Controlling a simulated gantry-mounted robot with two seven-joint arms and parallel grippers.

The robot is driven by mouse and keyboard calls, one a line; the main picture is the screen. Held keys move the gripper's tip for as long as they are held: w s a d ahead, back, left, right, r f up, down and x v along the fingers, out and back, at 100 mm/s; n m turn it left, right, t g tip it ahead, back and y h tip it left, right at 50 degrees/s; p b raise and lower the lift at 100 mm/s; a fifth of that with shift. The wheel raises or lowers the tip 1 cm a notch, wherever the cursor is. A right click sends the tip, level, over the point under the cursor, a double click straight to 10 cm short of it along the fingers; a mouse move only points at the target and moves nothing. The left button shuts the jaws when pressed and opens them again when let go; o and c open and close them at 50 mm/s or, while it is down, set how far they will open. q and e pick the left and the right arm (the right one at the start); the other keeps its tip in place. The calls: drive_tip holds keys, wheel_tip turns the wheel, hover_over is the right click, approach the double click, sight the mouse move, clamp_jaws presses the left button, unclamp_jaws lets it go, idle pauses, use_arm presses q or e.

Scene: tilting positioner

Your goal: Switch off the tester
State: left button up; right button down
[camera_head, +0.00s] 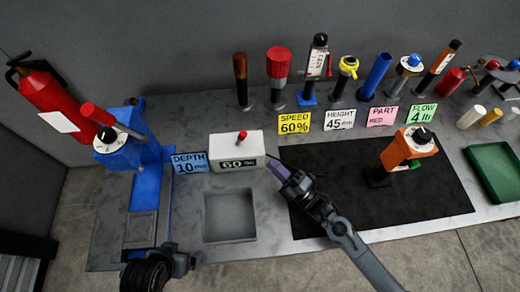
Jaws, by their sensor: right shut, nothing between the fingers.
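A white box (223,146), which looks like the tester, stands at the back of the bench, left of the black mat. A small red-tipped switch (242,136) sticks up from its top; which way it is set is too small to tell. A dark display on its front reads 60%. My right gripper (279,170) is shut and empty. Its purplish fingertips are just right of and in front of the box's front right corner in the picture, and seem apart from it.
A blue positioner (148,186) with a knob and red handle stands left, by a blue DEPTH card (190,162). An orange dial device (408,148) stands on the black mat (440,192). Several upright tools line the back. A square recess (229,216) lies before the box.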

sight(253, 151)
drive_tip(key=x, duration=1)
drive_tip(key=shift+p, duration=0.3)
